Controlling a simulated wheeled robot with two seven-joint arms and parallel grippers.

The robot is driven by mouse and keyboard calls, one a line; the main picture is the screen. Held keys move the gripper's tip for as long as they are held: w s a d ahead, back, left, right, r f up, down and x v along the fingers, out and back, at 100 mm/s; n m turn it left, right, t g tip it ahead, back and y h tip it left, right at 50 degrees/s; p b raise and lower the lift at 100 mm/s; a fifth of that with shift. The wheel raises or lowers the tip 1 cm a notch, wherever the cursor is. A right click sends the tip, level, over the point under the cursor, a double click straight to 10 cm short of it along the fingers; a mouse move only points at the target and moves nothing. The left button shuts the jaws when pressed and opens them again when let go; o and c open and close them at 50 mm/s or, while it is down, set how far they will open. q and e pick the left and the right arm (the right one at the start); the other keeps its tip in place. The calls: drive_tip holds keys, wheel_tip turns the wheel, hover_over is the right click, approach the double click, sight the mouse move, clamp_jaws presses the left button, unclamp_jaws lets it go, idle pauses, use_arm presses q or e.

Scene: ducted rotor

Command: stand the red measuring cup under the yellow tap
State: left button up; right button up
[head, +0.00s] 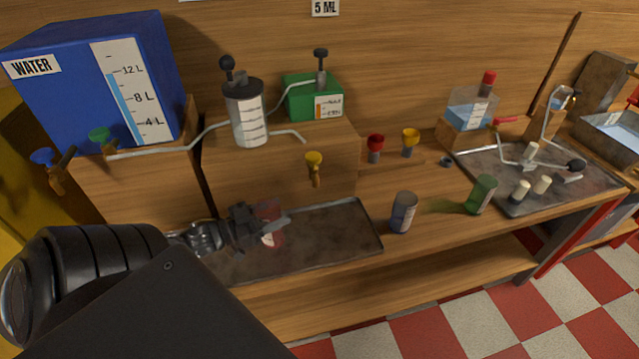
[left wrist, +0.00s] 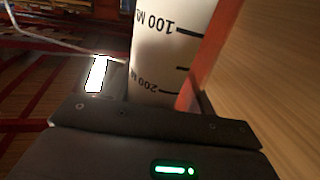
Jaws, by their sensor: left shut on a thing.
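The red measuring cup (head: 268,210) is over the left part of the dark metal tray, to the left of and below the yellow tap (head: 314,158). My left gripper (head: 264,229) is shut on the cup and hides much of it. I cannot tell whether the cup's base touches the tray. In the left wrist view the cup's white scale (left wrist: 165,50) fills the space between the fingers, with marks at 100 and 200 ml upside down and a red edge beside it. The yellow tap sticks out from the wooden box front. My right gripper is not in view.
The dark tray (head: 350,243) is bare on its right side. A blue water tank (head: 80,75) is at the back left. Red (head: 375,143) and yellow (head: 410,138) valves stand behind.

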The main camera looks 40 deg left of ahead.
use_arm(q)
drive_tip(key=w+d+f+b, duration=0.2)
drive_tip(key=w+b, duration=0.4)
drive_tip(key=w+d+f+b, duration=0.1)
drive_tip(key=w+d+b, duration=0.2)
drive_tip(key=w+b, duration=0.3)
drive_tip(key=shift+w+f, duration=0.4)
drive_tip(key=o, duration=1)
drive_tip(key=shift+a+f, duration=0.1)
drive_tip(key=shift+f, duration=0.05)
drive_tip(key=shift+s, duration=0.1)
